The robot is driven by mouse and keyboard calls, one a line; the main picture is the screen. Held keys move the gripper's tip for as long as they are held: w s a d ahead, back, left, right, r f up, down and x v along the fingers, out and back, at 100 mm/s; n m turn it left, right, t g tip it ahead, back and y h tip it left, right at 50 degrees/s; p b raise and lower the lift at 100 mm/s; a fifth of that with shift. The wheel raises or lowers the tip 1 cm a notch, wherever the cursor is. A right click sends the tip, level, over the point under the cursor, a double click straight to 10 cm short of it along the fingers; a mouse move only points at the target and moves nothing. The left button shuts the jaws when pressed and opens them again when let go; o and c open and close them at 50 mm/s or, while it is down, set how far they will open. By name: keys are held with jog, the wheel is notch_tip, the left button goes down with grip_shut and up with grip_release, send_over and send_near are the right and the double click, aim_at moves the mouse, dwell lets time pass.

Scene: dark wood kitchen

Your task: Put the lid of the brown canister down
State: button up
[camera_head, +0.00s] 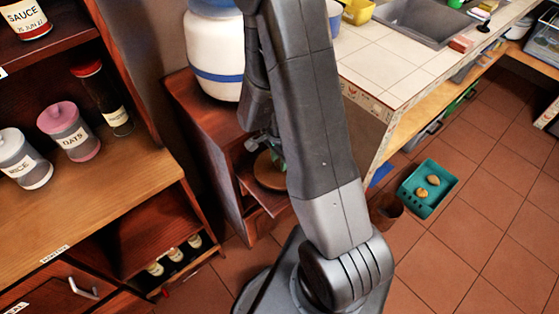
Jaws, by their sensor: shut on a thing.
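My gripper (272,150) is mostly hidden behind my own arm, low in front of the small dark wood cabinet left of centre. It is shut on a round, flat brown piece (268,172), which looks like the canister's lid. The lid is roughly level at the cabinet's open compartment. Its right side is hidden by my arm, and I cannot tell whether it touches the shelf (252,189) under it. No canister body can be made out for certain around the lid.
A large white and blue container (215,55) stands on the cabinet. Labelled jars (68,130) stand on the left shelf. A teal crate (428,188) with pale items and a brown, bin-like vessel (386,211) are on the tiled floor at right. The tiled counter (385,70) is behind.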

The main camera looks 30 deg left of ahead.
jog(key=shift+f, duration=0.6)
jog(key=shift+f, duration=0.15)
jog(key=o, duration=0.9)
jog(key=shift+o, duration=0.2)
